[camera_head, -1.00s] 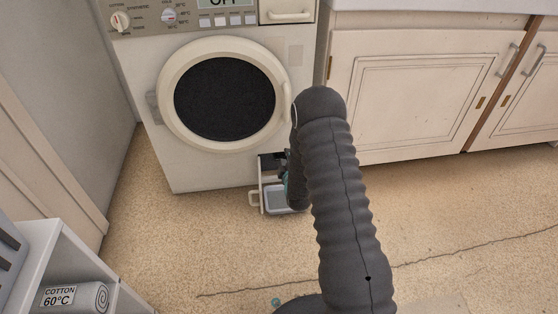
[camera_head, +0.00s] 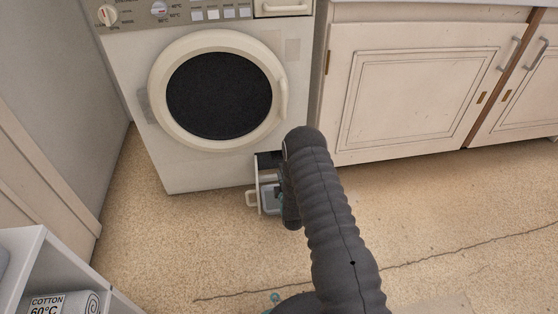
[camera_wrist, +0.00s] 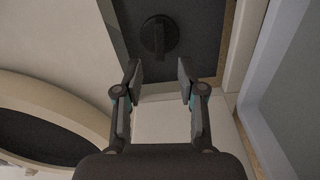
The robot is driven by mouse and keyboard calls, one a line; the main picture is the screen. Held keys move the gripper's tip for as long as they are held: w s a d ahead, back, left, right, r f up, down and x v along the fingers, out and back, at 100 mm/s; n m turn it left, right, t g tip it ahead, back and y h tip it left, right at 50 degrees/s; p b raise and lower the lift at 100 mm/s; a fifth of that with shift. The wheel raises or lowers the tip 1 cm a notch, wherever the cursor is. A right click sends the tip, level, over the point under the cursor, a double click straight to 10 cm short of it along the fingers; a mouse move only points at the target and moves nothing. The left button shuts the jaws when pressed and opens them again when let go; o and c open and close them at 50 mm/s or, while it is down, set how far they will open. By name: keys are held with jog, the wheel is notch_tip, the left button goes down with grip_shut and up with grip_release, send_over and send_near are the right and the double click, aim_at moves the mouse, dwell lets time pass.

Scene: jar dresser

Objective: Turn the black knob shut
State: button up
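The black knob (camera_wrist: 159,37) shows in the wrist view, a round dark disc with a raised grip bar running up and down. It sits in a dark recess (camera_wrist: 205,45) at the lower right of the washing machine. My gripper (camera_wrist: 160,70) is open and empty, its two fingertips spread just short of the knob, with a gap visible between. In the head view my arm covers part of the recess, the knob is hidden and the gripper is mostly hidden behind the arm.
The washing machine (camera_head: 180,168) has a round door (camera_head: 218,95), which is closed. Cabinets (camera_head: 410,95) stand to the right.

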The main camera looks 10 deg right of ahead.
aim_at(278, 155)
jog(key=w+b, duration=0.1)
jog(key=w, duration=0.6)
jog(key=shift+w, duration=0.4)
grip_shut()
